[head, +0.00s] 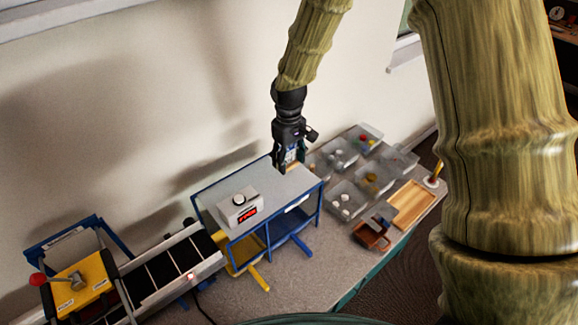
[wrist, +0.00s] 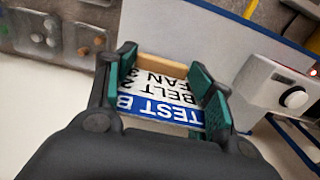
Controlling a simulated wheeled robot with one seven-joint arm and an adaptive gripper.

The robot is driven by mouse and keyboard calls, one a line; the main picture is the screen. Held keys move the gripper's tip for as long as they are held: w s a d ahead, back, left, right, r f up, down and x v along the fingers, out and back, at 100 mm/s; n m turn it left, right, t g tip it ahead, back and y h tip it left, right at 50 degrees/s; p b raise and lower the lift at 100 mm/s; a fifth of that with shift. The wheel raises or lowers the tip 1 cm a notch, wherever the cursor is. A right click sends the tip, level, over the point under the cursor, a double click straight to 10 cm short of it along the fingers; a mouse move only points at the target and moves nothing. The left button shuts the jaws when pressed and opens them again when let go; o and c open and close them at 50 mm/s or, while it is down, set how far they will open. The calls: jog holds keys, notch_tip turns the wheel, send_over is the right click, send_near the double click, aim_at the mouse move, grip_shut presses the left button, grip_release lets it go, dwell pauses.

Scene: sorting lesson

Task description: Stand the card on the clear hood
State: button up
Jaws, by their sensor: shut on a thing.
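The card (wrist: 160,88) is white with a blue band, dark printed words including BELT and FAN, and a wooden strip along one edge. My gripper (wrist: 158,95) is shut on it, with green finger pads at its two sides. In the head view, my gripper (head: 289,160) points down over the back right part of the hood's top, the card (head: 291,156) partly hidden between its fingers. The clear hood (head: 284,187) has a blue frame and a pale top, which also shows in the wrist view (wrist: 195,35). I cannot tell whether the card touches the top.
A white box with a knob and red display (head: 239,206) sits on the hood's front left. A belt conveyor (head: 170,265) runs left of it. Clear bins (head: 345,200) of small parts, a wooden tray (head: 411,204) and a brown holder (head: 371,235) lie right. A wall stands behind.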

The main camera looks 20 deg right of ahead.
aim_at(289, 163)
jog(key=shift+f+p, duration=0.7)
jog(key=shift+f, duration=1.35)
jog(key=shift+f, duration=0.1)
jog(key=o, duration=0.9)
notch_tip(289, 163, up, 12)
jog(key=b, duration=0.4)
